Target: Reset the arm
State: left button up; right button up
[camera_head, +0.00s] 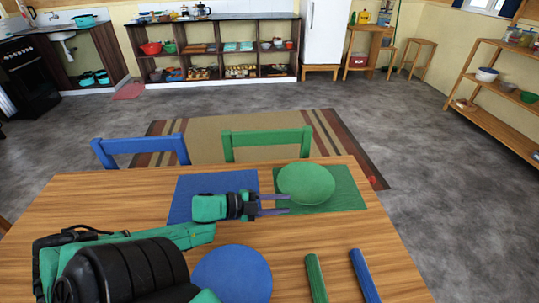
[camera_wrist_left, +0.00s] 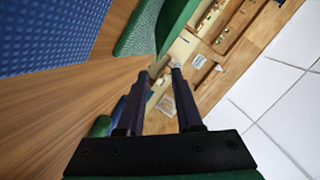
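My left gripper (camera_head: 289,204) reaches over the wooden table from the left, its two dark fingers apart and pointing right. It looks empty. In the head view the fingers overlap the green placemat (camera_head: 345,196), just in front of the green plate (camera_head: 306,183); whether they touch it I cannot tell. The left wrist view shows the gripper (camera_wrist_left: 163,72) with a gap between the fingers. My right gripper is not in view.
A blue placemat (camera_head: 188,184) lies left of the green one. A blue plate (camera_head: 232,274) is at the near side. A green bar (camera_head: 316,278) and a blue bar (camera_head: 364,275) show at the near right. Blue (camera_head: 141,148) and green (camera_head: 267,141) chairs stand beyond the table.

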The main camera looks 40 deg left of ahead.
pick_arm(q)
jog(key=shift+v, duration=1.9)
